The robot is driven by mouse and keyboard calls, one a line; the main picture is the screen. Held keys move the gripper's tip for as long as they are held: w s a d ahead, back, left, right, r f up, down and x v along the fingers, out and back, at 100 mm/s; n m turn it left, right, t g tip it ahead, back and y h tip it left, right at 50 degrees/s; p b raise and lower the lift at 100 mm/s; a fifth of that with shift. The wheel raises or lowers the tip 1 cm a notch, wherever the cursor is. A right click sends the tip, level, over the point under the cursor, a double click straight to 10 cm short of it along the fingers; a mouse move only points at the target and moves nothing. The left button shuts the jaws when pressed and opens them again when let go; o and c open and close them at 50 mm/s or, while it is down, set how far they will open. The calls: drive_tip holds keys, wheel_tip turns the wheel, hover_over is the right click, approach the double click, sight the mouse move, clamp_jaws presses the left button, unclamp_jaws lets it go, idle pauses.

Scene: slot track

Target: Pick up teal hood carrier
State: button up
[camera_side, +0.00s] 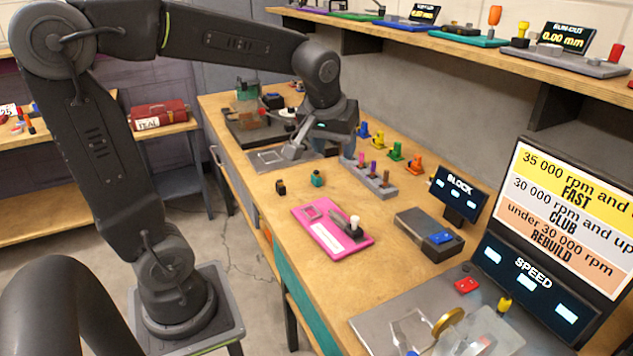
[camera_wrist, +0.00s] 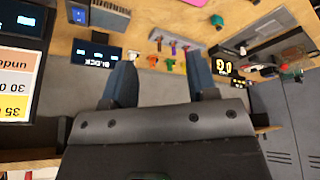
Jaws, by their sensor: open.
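A small teal piece, which I take to be the teal hood carrier (camera_side: 317,179), stands on the wooden bench. It sits just right of a similar black piece (camera_side: 280,187). It also shows small near the top of the wrist view, as the teal piece (camera_wrist: 217,20). My gripper (camera_side: 320,152) is above the bench, farther back than the teal piece and apart from it. In the wrist view my gripper (camera_wrist: 163,88) has its two fingers spread wide with nothing between them.
A pink tray (camera_side: 318,238) lies nearer on the bench. A grey block with upright knobs (camera_side: 372,181) stands right of the teal piece. Several coloured pieces, including an orange one (camera_side: 415,164), line the wall side. A shelf (camera_side: 470,56) overhangs there. Bare wood surrounds the teal piece.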

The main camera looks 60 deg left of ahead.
drive_tip(key=w+a+f+n+g+y, duration=0.1)
drive_tip(key=w+a+f+n, duration=0.3)
drive_tip(key=a, duration=0.3)
drive_tip(key=n+g+y, duration=0.1)
drive_tip(key=n+g, duration=0.2)
drive_tip(key=n, duration=0.4)
approach(315, 175)
drive_tip(key=x, duration=0.4)
drive_tip(key=shift+s+d+f, duration=0.15)
drive_tip(key=shift+d+f, duration=0.15)
drive_tip(key=shift+f, duration=0.1)
drive_tip(key=shift+a+x, duration=0.2)
drive_tip(key=shift+x, duration=1.2)
drive_tip(key=shift+a+x, duration=0.2)
drive_tip(key=shift+x, duration=1.25)
drive_tip(key=shift+r, duration=0.15)
drive_tip(key=shift+c, duration=0.2)
clamp_jaws()
drive_tip(key=shift+r, duration=0.1)
